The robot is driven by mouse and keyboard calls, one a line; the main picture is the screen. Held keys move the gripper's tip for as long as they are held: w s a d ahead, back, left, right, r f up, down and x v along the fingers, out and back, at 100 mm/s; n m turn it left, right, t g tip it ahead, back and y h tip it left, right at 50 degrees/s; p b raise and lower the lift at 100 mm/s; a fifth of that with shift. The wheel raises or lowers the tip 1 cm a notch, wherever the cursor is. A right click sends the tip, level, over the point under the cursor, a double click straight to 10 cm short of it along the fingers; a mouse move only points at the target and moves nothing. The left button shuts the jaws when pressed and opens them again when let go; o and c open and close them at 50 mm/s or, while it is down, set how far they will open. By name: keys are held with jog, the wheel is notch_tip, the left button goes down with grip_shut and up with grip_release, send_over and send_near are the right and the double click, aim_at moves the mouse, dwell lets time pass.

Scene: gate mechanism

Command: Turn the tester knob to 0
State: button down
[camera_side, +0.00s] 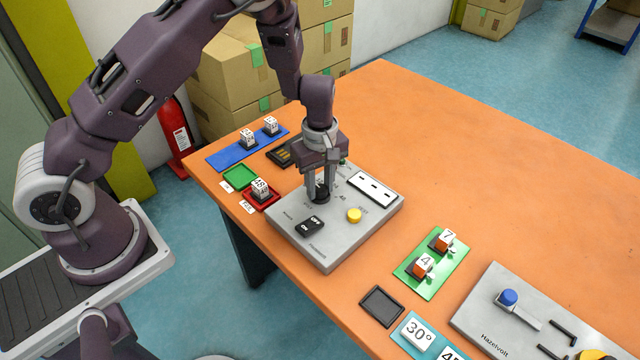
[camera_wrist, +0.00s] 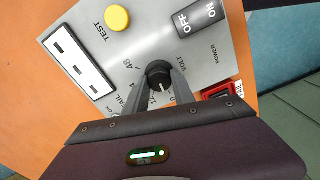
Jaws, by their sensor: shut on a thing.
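The grey tester box (camera_side: 335,222) lies on the orange table, and its panel also shows in the wrist view (camera_wrist: 213,68). Its round black knob (camera_wrist: 158,74) has a light pointer line that runs toward the bottom of the wrist view. A 48 mark is left of the knob; the marks below it are partly hidden by my fingers. My gripper (camera_wrist: 159,80) is shut on the knob, one finger on each side. In the side view my gripper (camera_side: 319,194) points straight down, and its fingers largely hide the knob (camera_side: 321,192).
The box also carries a yellow TEST button (camera_side: 354,215), a black ON/OFF switch (camera_side: 310,226) and a white panel with dark slots (camera_side: 375,188). A red tray (camera_side: 272,203) with a labelled block stands close left. A green plate (camera_side: 417,284) with blocks lies right.

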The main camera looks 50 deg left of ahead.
aim_at(320, 187)
jog(key=shift+n, duration=0.7)
jog(key=c, duration=1.1)
grip_release()
jog(key=shift+o, duration=0.2)
jog(key=shift+r, duration=0.1)
notch_tip(320, 187, up, 7)
jog(key=shift+f, duration=0.15)
